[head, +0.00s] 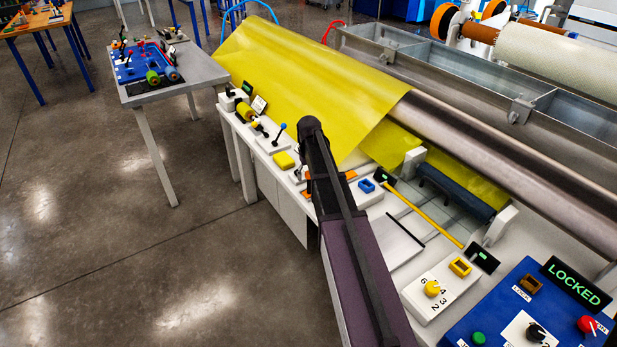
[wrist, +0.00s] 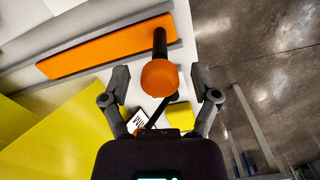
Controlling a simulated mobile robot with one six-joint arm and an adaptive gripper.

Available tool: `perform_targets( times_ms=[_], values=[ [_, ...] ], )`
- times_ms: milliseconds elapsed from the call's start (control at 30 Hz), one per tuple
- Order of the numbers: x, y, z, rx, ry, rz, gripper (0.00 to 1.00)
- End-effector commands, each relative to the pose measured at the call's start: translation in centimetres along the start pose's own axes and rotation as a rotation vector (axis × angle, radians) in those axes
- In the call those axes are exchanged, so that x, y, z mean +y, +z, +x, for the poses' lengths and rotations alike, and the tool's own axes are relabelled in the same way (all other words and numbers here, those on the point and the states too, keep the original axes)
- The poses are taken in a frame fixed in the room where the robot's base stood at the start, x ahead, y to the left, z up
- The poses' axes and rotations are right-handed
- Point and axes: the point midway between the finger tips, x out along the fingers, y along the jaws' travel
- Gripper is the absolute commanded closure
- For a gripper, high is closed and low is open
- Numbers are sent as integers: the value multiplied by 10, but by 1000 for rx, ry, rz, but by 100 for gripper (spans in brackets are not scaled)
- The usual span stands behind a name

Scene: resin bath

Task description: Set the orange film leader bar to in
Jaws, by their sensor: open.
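The orange film leader bar (wrist: 95,53) lies in a grey slotted track at the upper left of the wrist view. A black stem (wrist: 160,41) runs from its right end to a round orange knob (wrist: 159,79). My gripper (wrist: 161,77) is open, with one finger on each side of the knob; I see gaps on both sides. In the head view a small part of the orange bar (head: 351,175) shows just right of my dark arm, which hides most of it and my gripper.
A yellow film sheet (head: 305,75) drapes over the large metal roller (head: 480,130). A yellow block (head: 284,160), a blue-tipped lever (head: 280,131) and a dial plate (head: 440,290) stand on the white bench. A blue panel (head: 510,300) carries a lit LOCKED display (head: 576,284).

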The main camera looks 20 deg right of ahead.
Motion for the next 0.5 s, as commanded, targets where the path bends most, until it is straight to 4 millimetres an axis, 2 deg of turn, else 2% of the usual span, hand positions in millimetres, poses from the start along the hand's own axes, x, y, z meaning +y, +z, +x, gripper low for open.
perform_targets(
  times_ms=[233, 267, 500],
  values=[
    [0, 0, 0, 0, 0, 0, 21],
    [0, 0, 0, 0, 0, 0, 27],
    [0, 0, 0, 0, 0, 0, 99]
  ],
)
